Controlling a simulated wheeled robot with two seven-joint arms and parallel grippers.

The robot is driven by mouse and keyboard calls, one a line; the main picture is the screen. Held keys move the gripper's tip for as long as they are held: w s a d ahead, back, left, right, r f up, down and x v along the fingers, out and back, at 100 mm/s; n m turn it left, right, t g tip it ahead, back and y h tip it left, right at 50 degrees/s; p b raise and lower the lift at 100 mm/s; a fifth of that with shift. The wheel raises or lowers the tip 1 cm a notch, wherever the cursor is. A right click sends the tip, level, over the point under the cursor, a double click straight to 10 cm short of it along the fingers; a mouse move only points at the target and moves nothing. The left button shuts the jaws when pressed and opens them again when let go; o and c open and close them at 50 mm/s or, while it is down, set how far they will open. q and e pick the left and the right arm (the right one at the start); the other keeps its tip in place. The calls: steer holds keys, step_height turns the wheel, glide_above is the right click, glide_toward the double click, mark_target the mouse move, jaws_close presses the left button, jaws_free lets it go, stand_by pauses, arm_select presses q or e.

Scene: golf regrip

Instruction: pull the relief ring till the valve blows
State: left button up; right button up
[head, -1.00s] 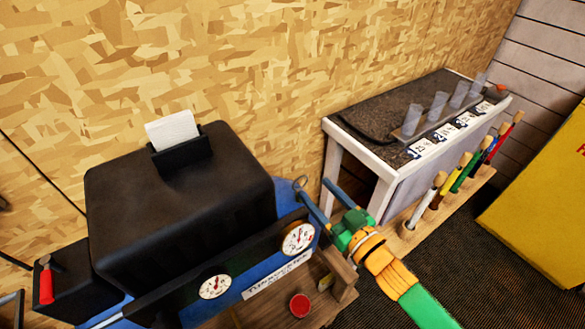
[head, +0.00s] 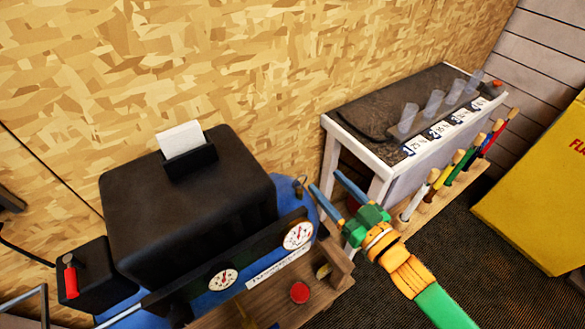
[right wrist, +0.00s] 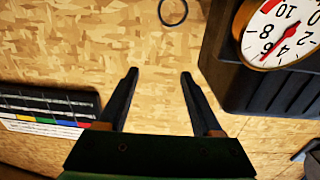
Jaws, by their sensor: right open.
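The relief ring (right wrist: 174,25) is a thin dark loop at the top of the right wrist view, beyond my fingertips and apart from them. In the head view the small ring (head: 300,182) shows at the right end of the blue compressor tank (head: 287,192). The valve body is hard to make out. My right gripper (head: 325,180) is open and empty, its blue fingers pointing toward the wall just right of the ring. It also shows in the right wrist view (right wrist: 159,72). My left gripper is not in view.
A black housing (head: 185,195) covers the compressor. Two round gauges (head: 298,235) and a red button (head: 300,292) face front. A white-framed bench (head: 330,135) with clear cups (head: 433,103) and a rack of grips (head: 462,180) stands right. A yellow box (head: 540,190) is far right.

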steer(key=v, duration=0.3)
steer(key=shift+s+d, duration=0.2)
